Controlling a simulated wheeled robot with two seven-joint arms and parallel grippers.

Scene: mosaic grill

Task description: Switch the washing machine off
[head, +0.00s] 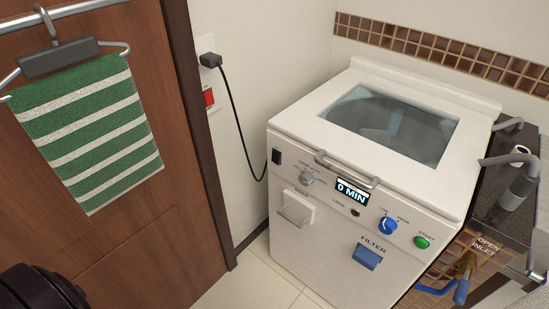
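The white top-loading washing machine (300,128) stands in the corner with its lid closed. Its display (352,191) is lit and reads "0 MIN". A small dark rocker switch (276,156) sits at the left end of the front panel; its position is too small to tell. Neither gripper is in view.
A brown wooden door (120,230) with a green striped towel (90,130) on a hanger stands at the left. Tiled floor (255,275) shows between door and machine.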

